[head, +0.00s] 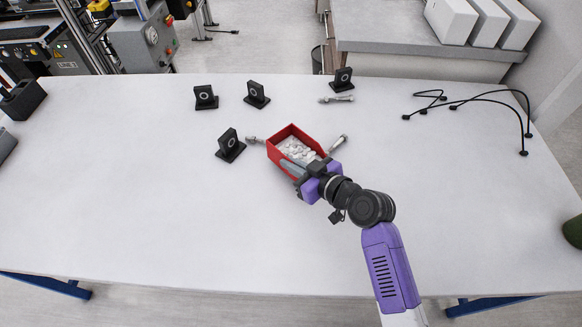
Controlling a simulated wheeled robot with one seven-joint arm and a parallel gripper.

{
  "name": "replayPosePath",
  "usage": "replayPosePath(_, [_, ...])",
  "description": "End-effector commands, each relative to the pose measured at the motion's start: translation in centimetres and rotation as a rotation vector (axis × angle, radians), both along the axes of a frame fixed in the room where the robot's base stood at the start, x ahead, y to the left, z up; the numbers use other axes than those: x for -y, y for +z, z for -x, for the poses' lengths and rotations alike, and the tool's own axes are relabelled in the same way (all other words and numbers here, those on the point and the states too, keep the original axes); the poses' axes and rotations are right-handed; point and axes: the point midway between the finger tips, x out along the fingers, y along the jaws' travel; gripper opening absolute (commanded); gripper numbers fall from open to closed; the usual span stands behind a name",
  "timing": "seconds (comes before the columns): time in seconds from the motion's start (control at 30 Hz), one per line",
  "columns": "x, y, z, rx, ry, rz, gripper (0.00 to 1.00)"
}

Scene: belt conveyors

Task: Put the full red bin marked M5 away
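No M5 mark can be read from here. My gripper (302,168), with a purple body and grey fingers, is at the bin's near right end and overlaps its near edge in the picture. The fingers and my wrist hide part of that end. Whether the fingers press on the bin wall or are only beside it cannot be seen.
Bolts lie close by the bin on its left (255,140) and right (338,143). Black bracket blocks (230,147) stand to the left and behind. Black cables (470,100) lie at the right. The table's left front is clear. A grey counter (400,35) stands behind.

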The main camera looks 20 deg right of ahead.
Motion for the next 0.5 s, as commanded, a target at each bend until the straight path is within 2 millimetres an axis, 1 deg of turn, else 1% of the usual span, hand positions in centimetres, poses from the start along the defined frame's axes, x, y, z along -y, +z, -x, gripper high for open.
replayPosePath(0.03, [0.0, -0.8, 0.0, -0.002, 0.000, 0.000, 0.00])
replayPosePath(0.13, [0.0, -1.7, 0.0, -0.001, 0.000, 0.000, 0.00])
replayPosePath(0.5, [0.0, -2.2, 0.0, 0.001, -0.001, 0.001, 0.00])
